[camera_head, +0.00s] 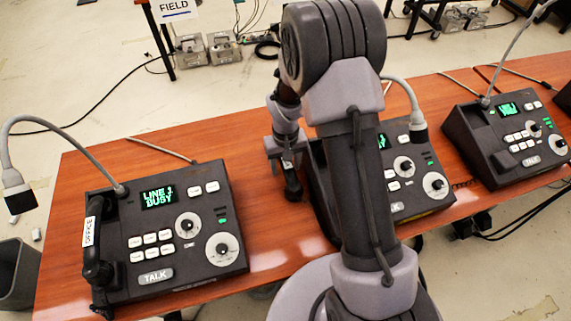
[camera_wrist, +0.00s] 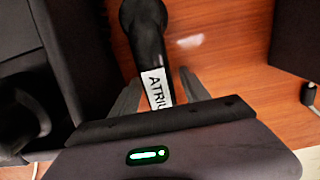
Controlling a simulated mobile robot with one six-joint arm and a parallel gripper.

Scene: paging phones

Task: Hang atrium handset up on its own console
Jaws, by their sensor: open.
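The atrium handset (camera_wrist: 148,42) is black with a white label reading "ATRIU…", the rest hidden by my gripper's body. My gripper (camera_wrist: 158,82) is open, with one finger on each side of the handset near its label. I cannot tell whether the fingers touch it. Wooden tabletop shows beside the handset. In the head view my gripper (camera_head: 291,185) is low over the table, just left of the middle console (camera_head: 407,165). My arm hides much of that console, and its name is not readable.
The left console (camera_head: 190,235) shows "LINE 1 BUSY", with a handset labelled OFFICE (camera_head: 92,240) on its left side. Another console (camera_head: 510,138) stands at the right. Gooseneck microphones (camera_head: 60,122) rise from the consoles. Bare tabletop (camera_head: 235,165) lies between the left and middle consoles.

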